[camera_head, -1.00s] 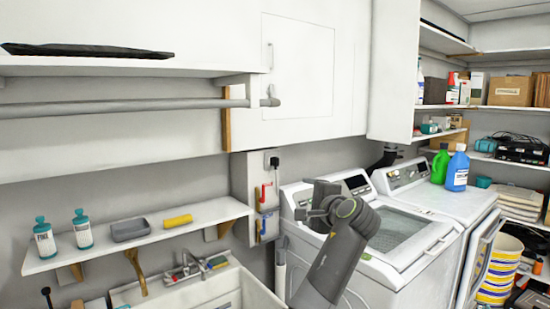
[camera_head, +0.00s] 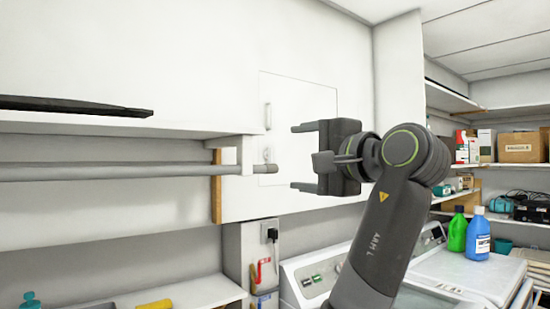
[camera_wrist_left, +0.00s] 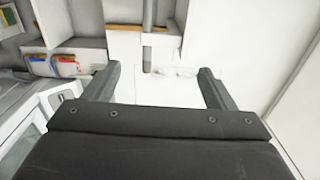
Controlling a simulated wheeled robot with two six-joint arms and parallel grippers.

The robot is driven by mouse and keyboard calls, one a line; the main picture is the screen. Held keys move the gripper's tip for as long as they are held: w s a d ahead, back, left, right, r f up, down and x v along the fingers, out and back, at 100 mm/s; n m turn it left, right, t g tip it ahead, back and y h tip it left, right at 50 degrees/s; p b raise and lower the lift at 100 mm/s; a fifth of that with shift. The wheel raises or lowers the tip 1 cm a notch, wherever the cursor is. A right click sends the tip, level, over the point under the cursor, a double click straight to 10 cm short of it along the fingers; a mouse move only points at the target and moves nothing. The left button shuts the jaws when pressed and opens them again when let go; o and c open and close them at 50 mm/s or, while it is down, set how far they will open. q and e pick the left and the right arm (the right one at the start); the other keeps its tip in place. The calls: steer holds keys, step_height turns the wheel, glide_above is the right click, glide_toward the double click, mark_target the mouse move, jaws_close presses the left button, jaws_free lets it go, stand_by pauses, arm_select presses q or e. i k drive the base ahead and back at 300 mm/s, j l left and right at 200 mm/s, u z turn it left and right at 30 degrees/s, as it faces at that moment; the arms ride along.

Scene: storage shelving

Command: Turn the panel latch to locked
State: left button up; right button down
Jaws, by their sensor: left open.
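The panel (camera_head: 300,108) is a white, thin-outlined square set in the white wall cabinet in the head view. Its latch (camera_head: 268,116) is a small light-grey upright bar at the panel's left edge. My left gripper (camera_head: 297,158) is open and empty, its two fingers pointing left, in front of the panel's lower right part. It is to the right of and lower than the latch, apart from it. In the left wrist view the open fingers (camera_wrist_left: 157,86) frame a white surface; I cannot make out the latch clearly there. My right gripper is not in view.
A grey rail (camera_head: 120,171) ends in a bracket just below the latch, close to the panel's lower left corner. A shelf (camera_head: 120,124) with a dark flat item is at left. A washing machine (camera_head: 320,275) stands below. A tall white cabinet side (camera_head: 398,75) stands right of the panel.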

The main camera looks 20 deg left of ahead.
mark_target(268, 155)
steer(key=i+j, duration=0.2)
steer(key=i, duration=0.3)
steer(key=i+j, duration=0.25)
steer(key=i, duration=0.2)
steer(key=i+j, duration=0.2)
steer(key=i, duration=0.3)
